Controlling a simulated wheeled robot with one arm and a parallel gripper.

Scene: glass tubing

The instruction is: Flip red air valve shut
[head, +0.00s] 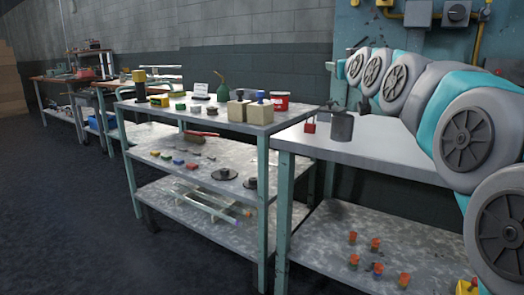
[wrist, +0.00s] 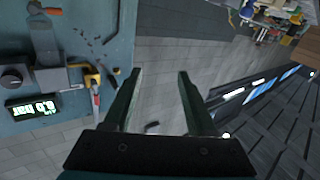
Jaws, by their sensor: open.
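In the wrist view, a teal panel (wrist: 75,130) at the left carries yellow piping (wrist: 88,70). A small reddish lever (wrist: 96,98) shows at this piping and looks like the red air valve; its exact position is too small to tell. My gripper (wrist: 160,72) is open and empty, its fingers to the right of the piping and apart from it. In the head view, the panel (head: 400,35) stands at the upper right with yellow pipe (head: 478,42). I cannot make out the valve there; my arm covers part of the panel.
In the head view, a bench (head: 385,150) below my arm holds a grey canister (head: 341,126) and a small red object (head: 309,127). A cluttered shelf cart (head: 150,107) stands left; floor at left is clear.

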